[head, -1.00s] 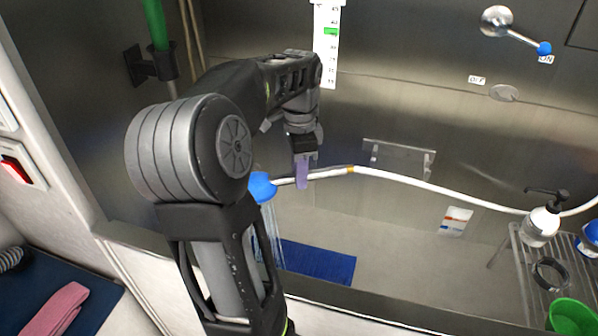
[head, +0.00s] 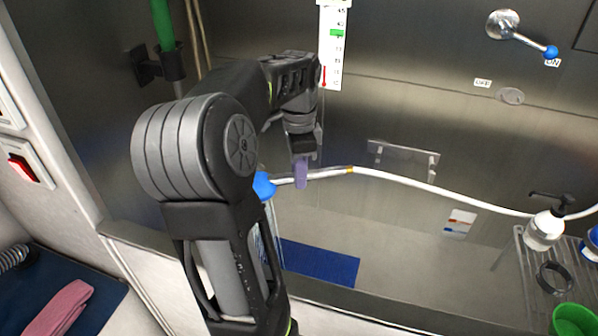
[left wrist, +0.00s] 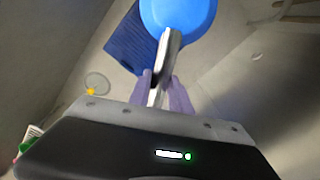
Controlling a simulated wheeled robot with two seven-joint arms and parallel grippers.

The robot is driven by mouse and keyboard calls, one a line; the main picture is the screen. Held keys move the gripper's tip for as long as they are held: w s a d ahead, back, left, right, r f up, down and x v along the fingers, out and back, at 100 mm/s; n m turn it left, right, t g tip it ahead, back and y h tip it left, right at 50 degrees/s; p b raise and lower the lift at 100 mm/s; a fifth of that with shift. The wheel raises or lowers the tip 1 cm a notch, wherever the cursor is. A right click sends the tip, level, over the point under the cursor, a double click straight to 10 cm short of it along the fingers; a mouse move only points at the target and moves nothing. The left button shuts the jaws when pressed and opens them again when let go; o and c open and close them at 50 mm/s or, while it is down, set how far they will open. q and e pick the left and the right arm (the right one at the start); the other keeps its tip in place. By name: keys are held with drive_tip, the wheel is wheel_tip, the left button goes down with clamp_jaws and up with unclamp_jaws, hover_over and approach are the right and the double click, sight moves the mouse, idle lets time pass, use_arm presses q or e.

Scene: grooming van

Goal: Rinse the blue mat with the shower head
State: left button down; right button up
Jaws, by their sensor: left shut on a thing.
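My left gripper (head: 301,172) is shut on the handle of the shower head (head: 264,186), over the tub. The shower head has a blue round head and a white handle and hose. In the head view, water streams down from it, partly hidden behind my left arm. The blue mat (head: 318,262) lies flat on the tub floor below, its left part hidden by my arm. In the left wrist view, the blue head (left wrist: 178,14) covers part of the mat (left wrist: 130,42), and the purple fingers (left wrist: 165,92) grip the handle. My right gripper is not in view.
The white hose (head: 430,187) runs right along the tub wall. A rack (head: 535,290) at the right holds a soap bottle (head: 544,230) and a green cup (head: 572,320). A lever with a blue knob (head: 551,52) is on the back wall. A pink towel (head: 63,308) lies at the lower left.

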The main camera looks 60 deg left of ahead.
use_arm(q)
wheel_tip(320, 180, up, 7)
drive_tip(key=p, duration=0.6)
drive_tip(key=shift+r, duration=0.1)
idle(0.8)
